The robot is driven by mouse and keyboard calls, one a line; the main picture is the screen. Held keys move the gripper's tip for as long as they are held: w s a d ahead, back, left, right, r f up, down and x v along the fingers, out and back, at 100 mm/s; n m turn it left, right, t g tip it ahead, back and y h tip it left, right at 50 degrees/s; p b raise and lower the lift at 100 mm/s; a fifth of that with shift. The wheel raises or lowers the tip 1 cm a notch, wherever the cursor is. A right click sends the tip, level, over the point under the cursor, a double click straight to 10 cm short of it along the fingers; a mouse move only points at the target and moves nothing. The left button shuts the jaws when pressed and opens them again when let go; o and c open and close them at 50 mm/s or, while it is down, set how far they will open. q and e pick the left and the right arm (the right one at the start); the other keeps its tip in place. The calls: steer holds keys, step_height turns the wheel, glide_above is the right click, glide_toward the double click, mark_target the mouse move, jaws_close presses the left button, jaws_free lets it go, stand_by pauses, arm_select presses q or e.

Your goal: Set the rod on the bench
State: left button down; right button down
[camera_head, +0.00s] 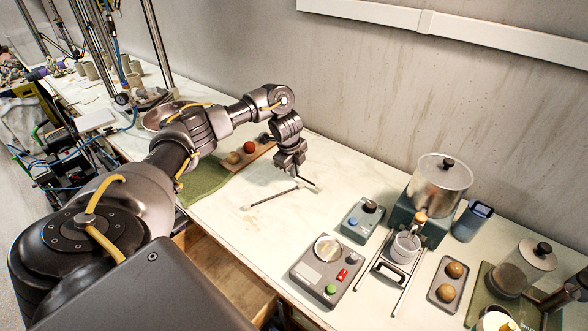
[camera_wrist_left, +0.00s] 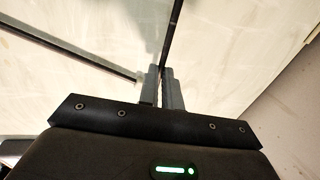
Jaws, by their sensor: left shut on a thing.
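My left gripper (camera_head: 291,168) is low over the pale bench (camera_head: 262,239), shut on a thin dark rod (camera_head: 309,184). In the left wrist view the held rod (camera_wrist_left: 175,28) runs up and away from the closed fingers (camera_wrist_left: 163,88). In the head view it ends in a pale tip to the right of the fingers. A second thin dark rod (camera_head: 270,198) with a pale end lies on the bench to the left; it also shows in the left wrist view (camera_wrist_left: 70,47). I cannot tell whether the held rod touches the bench. A dark part at the right edge may be my right gripper (camera_head: 562,294); its jaws are unclear.
A wooden board (camera_head: 247,158) with balls and a green cloth (camera_head: 205,180) lie left of the gripper. Control boxes (camera_head: 328,268) (camera_head: 362,219), a metal stand (camera_head: 392,262) and a clear-domed machine (camera_head: 440,185) stand right. Bare bench lies in front of the gripper.

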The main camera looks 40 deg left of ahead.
arm_select(q)
steer(key=shift+f, duration=0.4)
steer(key=c, duration=1.6)
jaws_free()
steer(key=r+p, duration=0.1)
steer(key=r, duration=0.3)
steer(key=s+r+p, duration=0.1)
steer(key=r, duration=0.3)
steer(key=s+r+p, duration=0.1)
steer(key=r, duration=0.4)
steer(key=shift+s, duration=0.15)
